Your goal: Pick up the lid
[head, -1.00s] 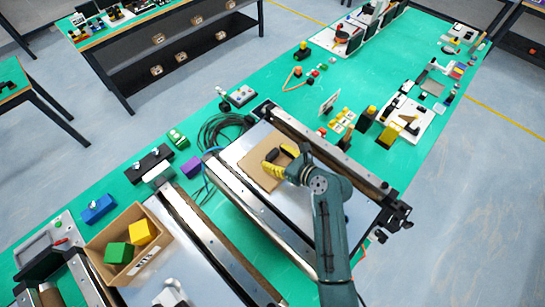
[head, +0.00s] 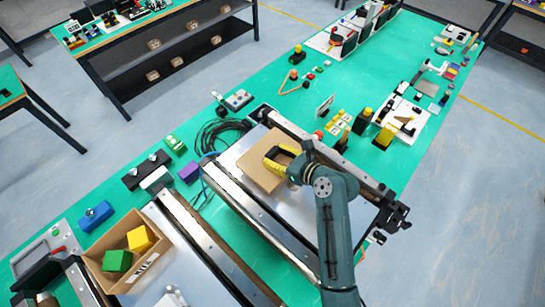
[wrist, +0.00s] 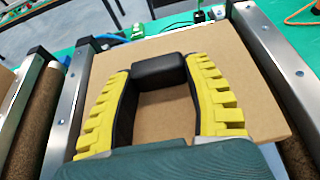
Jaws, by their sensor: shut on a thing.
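The lid (head: 262,175) is a flat brown board over the conveyor bed. It fills much of the wrist view (wrist: 165,118), where a black block-like handle stands at its middle. My gripper (head: 281,158) is over the lid, its yellow ridged fingers on both sides of the handle. In the wrist view my gripper (wrist: 160,72) is shut on the handle. I cannot tell for sure whether the lid is clear of the bed.
Metal conveyor rails (head: 253,213) flank the lid. A cardboard box (head: 158,262) with a green cube (head: 117,261) and a yellow cube (head: 140,239) stands at lower left. A purple block (head: 189,172) and black cables (head: 222,130) lie left of the lid.

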